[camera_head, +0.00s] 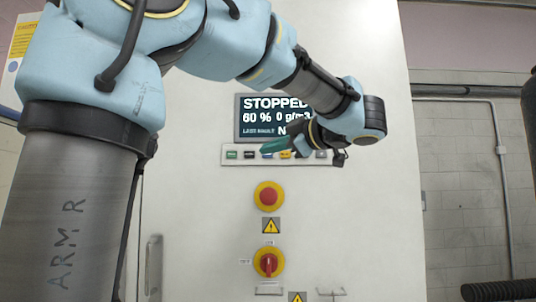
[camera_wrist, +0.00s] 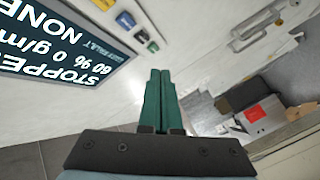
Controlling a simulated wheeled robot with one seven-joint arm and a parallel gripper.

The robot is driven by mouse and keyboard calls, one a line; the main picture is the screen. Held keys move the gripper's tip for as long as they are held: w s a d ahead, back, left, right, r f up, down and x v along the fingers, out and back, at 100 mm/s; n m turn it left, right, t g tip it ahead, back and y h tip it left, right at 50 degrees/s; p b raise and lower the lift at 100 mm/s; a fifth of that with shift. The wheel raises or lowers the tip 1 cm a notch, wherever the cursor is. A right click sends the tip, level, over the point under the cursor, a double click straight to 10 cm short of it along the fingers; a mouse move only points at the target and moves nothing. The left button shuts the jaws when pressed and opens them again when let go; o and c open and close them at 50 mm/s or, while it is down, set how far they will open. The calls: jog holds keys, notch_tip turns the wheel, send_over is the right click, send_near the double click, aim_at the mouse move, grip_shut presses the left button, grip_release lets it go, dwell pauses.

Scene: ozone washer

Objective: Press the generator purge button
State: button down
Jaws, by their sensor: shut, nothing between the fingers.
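A row of small coloured buttons sits on a strip below the display on the white cabinet. In the head view I see a green button (camera_head: 232,155), a black button (camera_head: 250,155), a yellow button (camera_head: 285,154) and a grey button (camera_head: 321,154). The wrist view shows a blue button (camera_wrist: 125,20) and a yellow one (camera_wrist: 103,4). The labels are too small to read, so I cannot tell which is purge. My gripper (camera_head: 264,150) has green fingers, shut and empty, in front of the strip; its fingertips (camera_wrist: 160,72) appear apart from the buttons in the wrist view. My gripper partly hides the strip.
The display (camera_head: 262,118) reads STOPPED and 60 %. Below the strip are a red emergency button (camera_head: 268,196) on yellow and a red rotary switch (camera_head: 268,263). A door handle (camera_head: 153,265) stands at lower left. A red-and-grey box (camera_wrist: 262,115) lies beyond my fingers.

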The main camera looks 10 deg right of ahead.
jog(key=p, duration=0.2)
send_near(262, 156)
jog(key=shift+s+a+x, duration=0.1)
jog(key=shift+a+x, duration=0.05)
jog(key=shift+x, duration=0.7)
jog(key=shift+s+a+x, duration=0.1)
jog(key=shift+a+x, duration=0.05)
jog(key=shift+x, duration=0.7)
jog(key=shift+s+a+x, duration=0.15)
jog(key=shift+x, duration=0.65)
jog(key=shift+w, duration=0.1)
jog(key=shift+w+p, duration=0.3)
jog(key=shift+w, duration=0.05)
jog(key=shift+w+d, duration=0.1)
jog(key=shift+w, duration=0.3)
jog(key=shift+s, duration=0.1)
dwell(0.5)
jog(key=shift+s, duration=0.7)
jog(key=s+b, duration=0.1)
jog(key=s, duration=0.1)
jog(key=s+a+b, duration=0.1)
jog(key=s, duration=0.2)
jog(key=shift+a, duration=0.1)
